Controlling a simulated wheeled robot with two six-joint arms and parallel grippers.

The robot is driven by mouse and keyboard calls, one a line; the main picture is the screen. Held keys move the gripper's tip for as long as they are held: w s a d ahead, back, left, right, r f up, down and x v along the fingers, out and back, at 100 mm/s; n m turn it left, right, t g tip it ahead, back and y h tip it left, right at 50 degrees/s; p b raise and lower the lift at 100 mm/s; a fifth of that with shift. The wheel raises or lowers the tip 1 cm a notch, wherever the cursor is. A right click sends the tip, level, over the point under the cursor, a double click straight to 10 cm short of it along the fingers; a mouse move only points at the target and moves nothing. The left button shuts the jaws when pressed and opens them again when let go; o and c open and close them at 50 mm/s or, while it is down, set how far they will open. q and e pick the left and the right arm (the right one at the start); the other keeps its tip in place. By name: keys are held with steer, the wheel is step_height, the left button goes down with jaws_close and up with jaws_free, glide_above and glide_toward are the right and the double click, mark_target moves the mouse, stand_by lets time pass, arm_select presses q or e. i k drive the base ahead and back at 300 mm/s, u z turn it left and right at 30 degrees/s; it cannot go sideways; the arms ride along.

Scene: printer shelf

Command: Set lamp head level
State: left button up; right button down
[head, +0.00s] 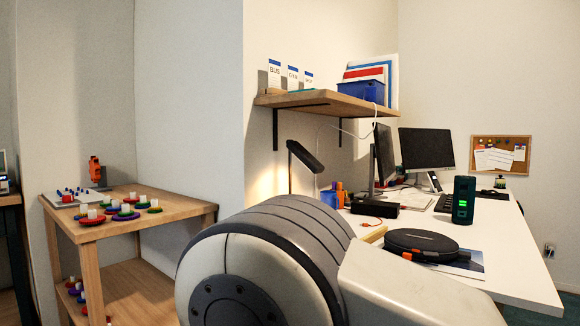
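A black desk lamp stands at the left end of the white desk (520,270), near the wall. Its lamp head (305,156) is tilted, sloping down from upper left to lower right. Its thin stem (290,182) goes down behind a large grey and white arm link of mine, which hides the lamp's base. A warm glow shows on the wall beside the lamp. Neither of my grippers is in view, and nothing of mine is seen touching the lamp head.
A wooden shelf (330,104) with a blue bin (362,91) hangs above the lamp. Monitors (427,148), a dark green cylinder (464,200) and a round black case (421,244) stand on the desk. A wooden table (180,207) with colourful discs is at left.

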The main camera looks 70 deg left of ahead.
mark_target(306, 158)
steer(key=u, duration=0.7)
steer(key=i, duration=0.7)
steer(key=u, duration=0.85)
